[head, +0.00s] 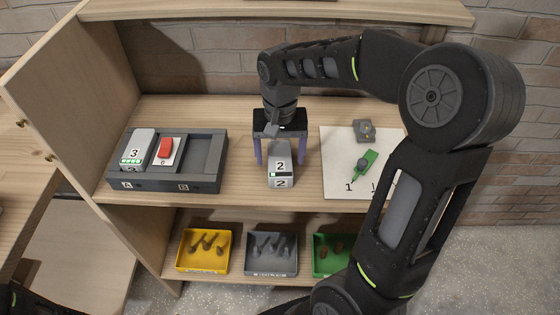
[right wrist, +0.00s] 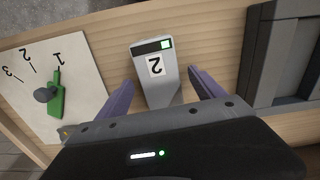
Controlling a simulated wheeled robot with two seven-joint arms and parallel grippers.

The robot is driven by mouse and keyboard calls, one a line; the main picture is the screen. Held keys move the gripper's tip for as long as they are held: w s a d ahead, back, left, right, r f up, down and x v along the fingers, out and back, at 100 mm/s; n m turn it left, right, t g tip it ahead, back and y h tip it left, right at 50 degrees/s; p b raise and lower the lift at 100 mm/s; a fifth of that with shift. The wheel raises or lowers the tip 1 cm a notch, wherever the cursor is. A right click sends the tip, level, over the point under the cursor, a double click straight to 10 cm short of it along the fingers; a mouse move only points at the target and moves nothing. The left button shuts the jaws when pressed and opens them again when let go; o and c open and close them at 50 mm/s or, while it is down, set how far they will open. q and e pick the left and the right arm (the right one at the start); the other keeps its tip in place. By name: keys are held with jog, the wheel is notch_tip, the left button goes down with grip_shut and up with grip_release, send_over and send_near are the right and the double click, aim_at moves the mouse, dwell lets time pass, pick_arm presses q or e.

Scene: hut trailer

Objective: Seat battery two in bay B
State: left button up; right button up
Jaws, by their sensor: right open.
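Battery two (head: 281,166), a grey block with a dark band, a green light and a white "2" label, stands on the shelf. It also shows in the right wrist view (right wrist: 156,68). My right gripper (head: 280,158) is open, its purple fingers on either side of the battery with visible gaps in the wrist view. The dark grey dock (head: 152,183) is at the left, marked A and B. Battery three (head: 134,148) sits at its A end. A slot at its right end, bay B (head: 204,156), looks empty. My left gripper is not visible.
A red switch (head: 166,148) on a pale plate lies between the dock's slots. A white board (head: 335,150) with a green lever (head: 364,166) is right of the battery. Yellow (head: 204,268), grey (head: 271,271) and green (head: 324,268) trays sit below. A wooden panel (head: 70,90) closes the left side.

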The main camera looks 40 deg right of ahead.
jog(key=shift+f, duration=0.95)
grip_shut()
dwell(0.5)
